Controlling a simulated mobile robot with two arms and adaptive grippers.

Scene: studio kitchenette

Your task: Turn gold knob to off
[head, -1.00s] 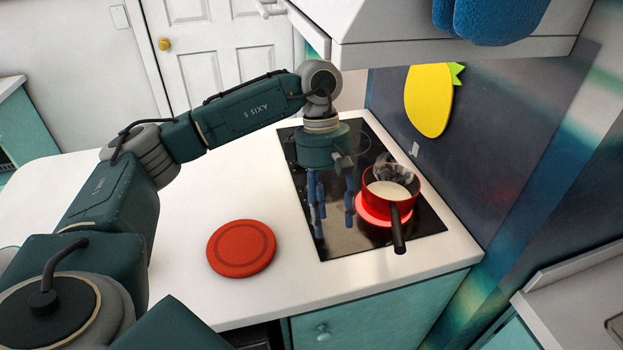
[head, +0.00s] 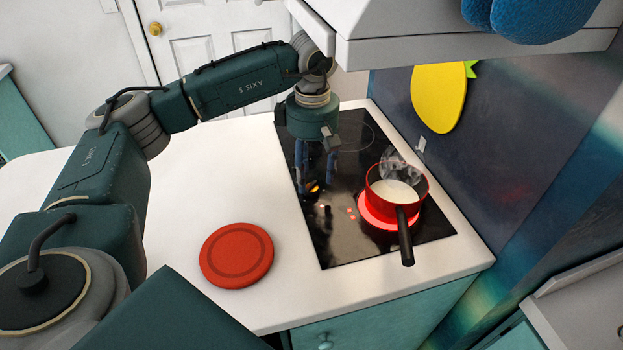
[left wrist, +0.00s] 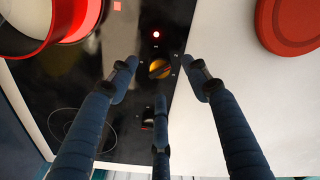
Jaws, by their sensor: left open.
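The gold knob (head: 313,188) sits on the black glass cooktop (head: 335,245), near its left edge. In the left wrist view the gold knob (left wrist: 160,69) has a dark bar across it, and a small red light glows beside it. My left gripper (head: 318,180) is open and empty, pointing down over the knob area. In the left wrist view two fingertips of the left gripper (left wrist: 162,78) lie on either side of the knob and a third lies below it. I cannot tell whether any finger touches it. My right gripper is not in view.
A red pot (head: 380,207) with white contents steams on a glowing burner to the right, its black handle (head: 405,240) pointing frontward. A round red trivet (head: 237,255) lies on the white counter. The range hood (head: 450,50) overhangs the cooktop. Another knob (left wrist: 148,121) is partly hidden.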

